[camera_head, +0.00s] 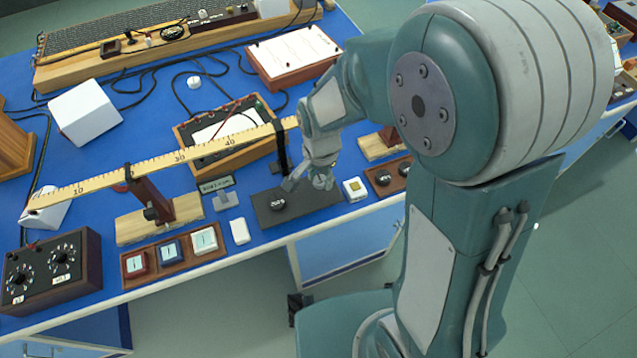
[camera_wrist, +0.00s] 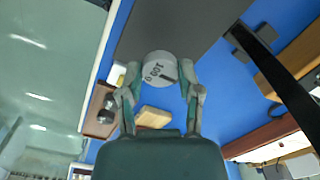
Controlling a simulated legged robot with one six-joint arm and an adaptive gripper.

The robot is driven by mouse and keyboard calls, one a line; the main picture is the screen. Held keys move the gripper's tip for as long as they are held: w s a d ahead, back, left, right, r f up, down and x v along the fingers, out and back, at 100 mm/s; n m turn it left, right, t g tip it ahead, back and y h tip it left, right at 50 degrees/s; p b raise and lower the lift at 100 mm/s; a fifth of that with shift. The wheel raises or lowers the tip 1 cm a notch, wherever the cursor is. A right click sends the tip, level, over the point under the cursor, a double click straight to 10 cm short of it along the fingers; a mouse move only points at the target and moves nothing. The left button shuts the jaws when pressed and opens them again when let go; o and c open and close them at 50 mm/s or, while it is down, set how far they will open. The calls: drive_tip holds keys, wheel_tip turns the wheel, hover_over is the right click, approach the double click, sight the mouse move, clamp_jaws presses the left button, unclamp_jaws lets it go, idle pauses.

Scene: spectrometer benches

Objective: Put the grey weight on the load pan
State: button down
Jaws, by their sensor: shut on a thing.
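My gripper (camera_head: 308,184) is shut on a light grey weight (camera_wrist: 158,68) marked "100 g", whose round face shows between the fingertips (camera_wrist: 160,84) in the wrist view. I cannot tell which surface is the load pan. A black strap (camera_head: 281,150) hangs from the beam's right end.
The yellow scaled beam (camera_head: 160,164) runs above the bench on a wooden stand (camera_head: 160,217). A small sign (camera_head: 217,185) stands left of the plate. A tray of blocks (camera_head: 172,253) lies near the front edge. A small white-and-yellow block (camera_head: 355,189) is right of the plate.

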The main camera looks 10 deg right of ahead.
sight(317, 181)
drive_tip(key=f, duration=0.1)
drive_tip(key=a+f, duration=0.1)
drive_tip(key=f, duration=0.1)
drive_tip(key=shift+a+f, duration=0.1)
drive_tip(key=shift+a, duration=0.4)
drive_tip(key=shift+d, duration=0.15)
drive_tip(key=c, duration=0.5)
unclamp_jaws()
drive_tip(key=shift+d, duration=0.2)
drive_tip(key=shift+o, duration=1.1)
drive_tip(key=shift+d, duration=0.35)
drive_tip(key=shift+a, duration=0.1)
